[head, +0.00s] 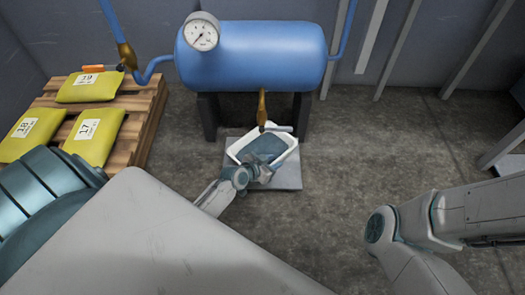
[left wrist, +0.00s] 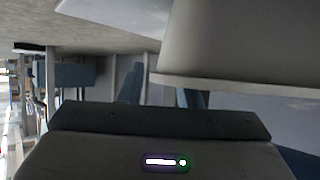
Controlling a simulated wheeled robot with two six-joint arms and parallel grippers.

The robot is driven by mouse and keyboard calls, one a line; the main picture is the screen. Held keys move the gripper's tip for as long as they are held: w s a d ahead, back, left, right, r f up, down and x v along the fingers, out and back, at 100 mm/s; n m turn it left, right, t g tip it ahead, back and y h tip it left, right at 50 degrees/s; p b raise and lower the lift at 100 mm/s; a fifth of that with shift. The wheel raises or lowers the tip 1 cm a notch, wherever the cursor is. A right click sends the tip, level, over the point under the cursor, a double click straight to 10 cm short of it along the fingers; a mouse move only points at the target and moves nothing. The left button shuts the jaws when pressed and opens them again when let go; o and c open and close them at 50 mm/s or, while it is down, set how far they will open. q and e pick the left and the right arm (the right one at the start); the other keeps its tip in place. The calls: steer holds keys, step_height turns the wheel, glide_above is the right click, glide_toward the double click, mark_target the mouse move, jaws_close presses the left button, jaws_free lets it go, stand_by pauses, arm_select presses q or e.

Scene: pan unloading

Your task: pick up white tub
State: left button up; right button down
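The white tub (head: 236,151) stands on a grey slab (head: 289,180) below the blue tank, with dark grey-blue contents inside. My left gripper (head: 262,171) is at the near side of the tub, over its front rim; the tub's near edge is partly hidden behind it. In the left wrist view a large pale surface (left wrist: 240,45), likely the tub, fills the upper right and hides part of one finger. The left fingers (left wrist: 160,92) look apart, one on each side of its edge. Contact cannot be told. My right arm shows at the right, its gripper out of view.
The blue tank (head: 265,55) carries a gauge (head: 201,34) and a brass tap (head: 262,108) directly above the tub. A wooden pallet (head: 137,120) with yellow bags (head: 92,135) lies at the left. The floor right of the slab is clear.

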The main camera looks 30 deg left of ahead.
arm_select(q)
steer(key=shift+x, duration=0.8)
jaws_close()
steer(key=shift+r, duration=0.1)
